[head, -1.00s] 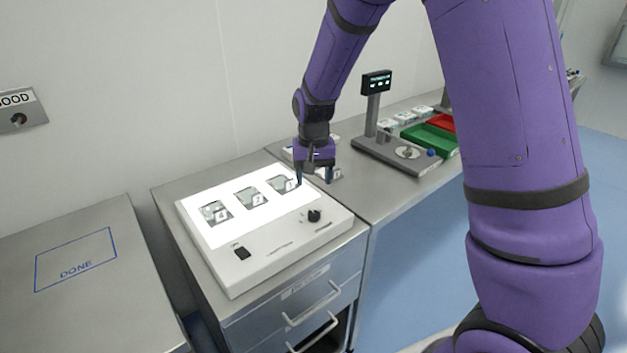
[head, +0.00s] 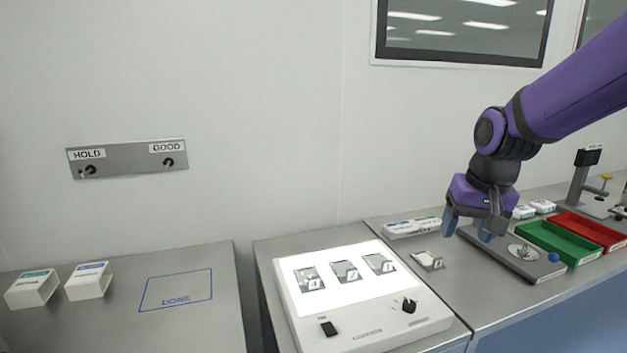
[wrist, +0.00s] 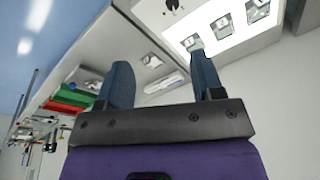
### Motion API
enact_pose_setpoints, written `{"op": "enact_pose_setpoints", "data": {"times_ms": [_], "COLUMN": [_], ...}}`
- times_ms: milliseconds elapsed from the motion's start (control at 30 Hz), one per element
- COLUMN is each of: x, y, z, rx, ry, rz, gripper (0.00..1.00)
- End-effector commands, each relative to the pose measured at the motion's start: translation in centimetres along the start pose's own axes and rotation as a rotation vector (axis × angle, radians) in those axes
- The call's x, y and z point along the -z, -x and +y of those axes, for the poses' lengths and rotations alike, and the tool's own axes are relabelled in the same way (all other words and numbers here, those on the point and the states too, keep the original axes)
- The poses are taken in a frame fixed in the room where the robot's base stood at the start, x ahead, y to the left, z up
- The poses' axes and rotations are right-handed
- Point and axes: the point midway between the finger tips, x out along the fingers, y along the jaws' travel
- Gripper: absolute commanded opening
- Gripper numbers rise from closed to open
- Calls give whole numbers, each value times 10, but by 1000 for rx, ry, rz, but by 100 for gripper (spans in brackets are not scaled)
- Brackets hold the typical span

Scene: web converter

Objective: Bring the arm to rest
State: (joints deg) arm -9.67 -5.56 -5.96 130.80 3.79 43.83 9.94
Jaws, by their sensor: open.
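My gripper (head: 467,230) hangs from my purple arm above the right-hand bench, over the near left part of a grey stand base (head: 527,270). Its blue fingers are apart with nothing between them. In the wrist view the two fingers of my gripper (wrist: 160,85) also stand apart and empty. A lit white panel (head: 365,308) on a light box carries several small clear pouches (head: 346,271). It lies to the left of my gripper, and shows at the top of the wrist view (wrist: 200,42).
A small pouch in a holder (head: 428,261) lies on the bench beside the light box. Green (head: 556,246) and red (head: 592,232) trays lie at the right. Two white boxes (head: 88,283) and an empty DONE outline (head: 176,290) are at the left. A HOLD/GOOD plate (head: 126,159) is on the wall.

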Motion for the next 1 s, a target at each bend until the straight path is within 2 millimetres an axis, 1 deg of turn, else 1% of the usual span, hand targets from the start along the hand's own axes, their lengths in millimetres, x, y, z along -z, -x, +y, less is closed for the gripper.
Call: {"op": "enact_pose_setpoints", "data": {"times_ms": [33, 200, 400, 500, 600, 733, 833, 1000], "x": [-10, -45, -89, -112, -133, -154, -163, -168], "y": [15, 51, 84, 96, 104, 110, 112, 113], "z": [4, 17, 31, 37, 43, 48, 50, 51], "rx": [6, 13, 5, -5, -16, -31, -39, -44], "ry": [9, 46, 93, 114, 133, 153, 161, 166], "rz": [24, 84, 158, 194, 228, 259, 274, 279], "gripper": [61, 61, 61, 61, 61, 61, 61, 61]}}
